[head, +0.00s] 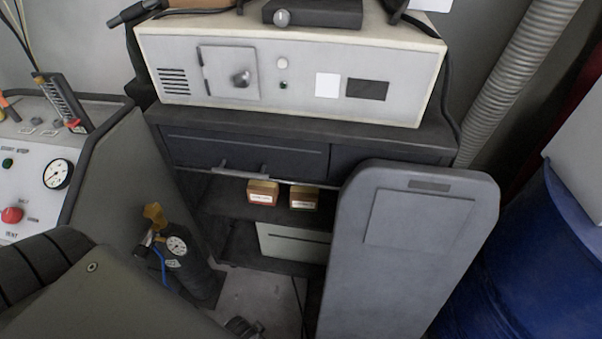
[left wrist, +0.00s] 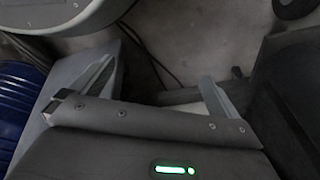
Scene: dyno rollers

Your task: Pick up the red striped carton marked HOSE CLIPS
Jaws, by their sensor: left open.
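Two small cartons sit side by side on the open shelf under the drawers in the head view. The left carton (head: 262,193) has a tan top and a red front with a white label. The right carton (head: 304,198) has a tan top and a darker front with a pale label. The print is too small to read, so I cannot tell which is marked HOSE CLIPS. My left gripper (left wrist: 158,75) is open and empty in the left wrist view, with floor and cables beyond its fingers. Neither carton shows there. My right gripper is not in view.
A grey panel (head: 410,250) stands upright just right of the cartons. A dark gas bottle with a gauge (head: 178,247) stands left of the shelf. A pale box (head: 292,243) sits below. A control console (head: 40,180) is at left, a blue drum (head: 545,260) at right.

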